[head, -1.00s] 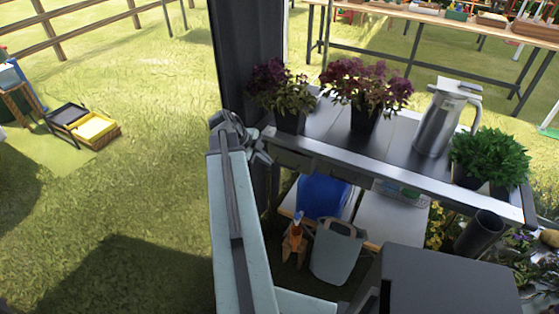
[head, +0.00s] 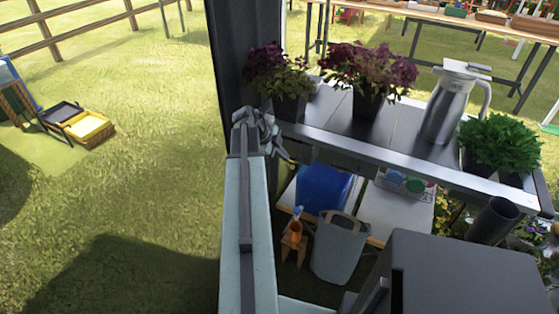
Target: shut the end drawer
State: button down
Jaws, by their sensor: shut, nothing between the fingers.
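A table (head: 400,152) with a dark top and a pale metal front edge stands right of centre in the head view. Grey drawer fronts (head: 345,160) show only in part, in shadow under that edge. My gripper (head: 284,152) is shut and empty at the table's left end, just below the level of the top. My arm and gripper hide the corner there. I cannot tell how far the end drawer stands out, or whether my gripper touches it.
Two purple-leaved potted plants (head: 368,78), a metal jug (head: 447,105) and a green plant (head: 500,146) stand on the table. A blue container (head: 322,188) and a grey bag (head: 340,247) are below. Open grass (head: 150,190) lies left. A dark post (head: 243,60) rises behind my gripper.

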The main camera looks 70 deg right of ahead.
aim_at(288, 149)
jog(key=shift+d, duration=0.1)
jog(key=d, duration=0.4)
jog(key=shift+s+d, duration=0.1)
jog(key=shift+s, duration=0.3)
jog(key=shift+a+r, duration=0.1)
jog(key=shift+a, duration=0.2)
jog(key=a+f+p+v, duration=0.1)
jog(key=a+p+v, duration=0.1)
jog(key=p+v, duration=0.7)
jog(key=v, duration=0.3)
jog(key=shift+a, duration=0.35)
